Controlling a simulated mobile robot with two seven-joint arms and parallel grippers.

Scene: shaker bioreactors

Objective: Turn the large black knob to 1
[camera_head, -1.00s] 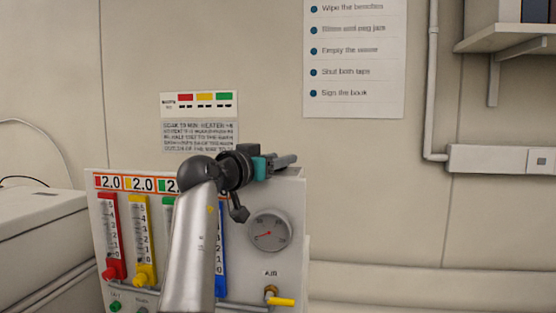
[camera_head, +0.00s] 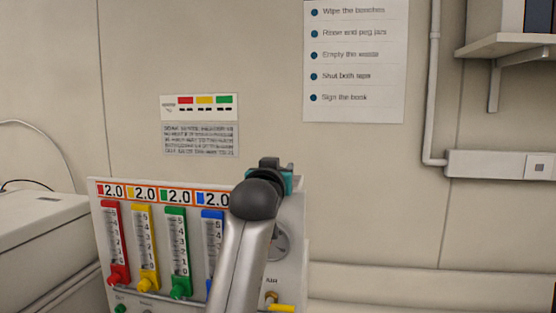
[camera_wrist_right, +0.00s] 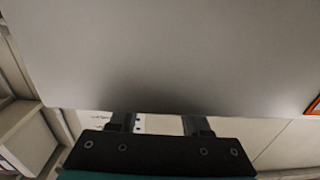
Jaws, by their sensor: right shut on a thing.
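The white panel box (camera_head: 104,235) stands ahead with several coloured flow tubes, each under a 2.0 label. My right gripper (camera_head: 276,168) is at the right part of the panel, mostly hidden behind my own wrist. In the right wrist view its two fingers (camera_wrist_right: 160,122) stand a little apart and reach in at the edge of a grey surface (camera_wrist_right: 170,55). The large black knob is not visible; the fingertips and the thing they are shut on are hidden. My left gripper is not in view.
A gauge (camera_head: 283,242) is partly covered by my arm, with a yellow-handled tap (camera_head: 282,308) below it. A white box (camera_head: 35,225) stands at the left. A shelf (camera_head: 505,44) and a wall pipe (camera_head: 430,90) are at the right.

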